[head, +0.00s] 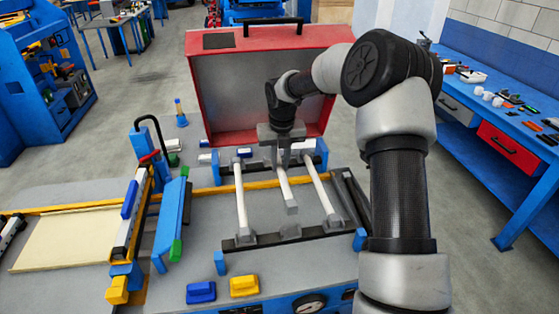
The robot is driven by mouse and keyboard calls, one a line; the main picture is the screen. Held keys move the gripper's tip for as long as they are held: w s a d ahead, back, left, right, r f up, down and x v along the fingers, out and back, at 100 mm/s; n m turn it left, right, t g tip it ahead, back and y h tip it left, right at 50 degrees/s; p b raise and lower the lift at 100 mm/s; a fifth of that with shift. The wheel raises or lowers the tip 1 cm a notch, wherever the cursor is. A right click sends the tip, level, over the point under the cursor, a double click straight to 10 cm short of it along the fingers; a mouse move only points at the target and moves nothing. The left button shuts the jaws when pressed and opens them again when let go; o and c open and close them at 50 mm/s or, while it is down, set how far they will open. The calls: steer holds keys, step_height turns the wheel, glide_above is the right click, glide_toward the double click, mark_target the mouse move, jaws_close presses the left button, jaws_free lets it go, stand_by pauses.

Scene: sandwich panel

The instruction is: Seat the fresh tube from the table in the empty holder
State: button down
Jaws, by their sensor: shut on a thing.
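My gripper (283,158) is shut on a white tube (287,188) over the middle of the panel machine. The tube's near end hangs free, short of the empty front middle holder (290,231) in the picture. Its far end is hidden by my gripper, so I cannot tell whether it touches the back holder. Two other white tubes lie in the machine, one to the left (241,201) and one to the right (323,197), each reaching a holder on the dark front bar (262,240).
A red raised lid (209,98) stands behind the tubes. A blue bar with green ends (172,220) is to the left. A blue block (201,291) and a yellow block (244,286) sit at the front. A blue workbench (470,130) stands at right.

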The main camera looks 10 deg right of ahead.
step_height(320, 180, down, 8)
steer(key=b, duration=0.5)
steer(key=shift+f, duration=0.35)
stand_by(1.4)
steer(key=c, duration=1.5)
jaws_free()
steer(key=shift+c, duration=0.2)
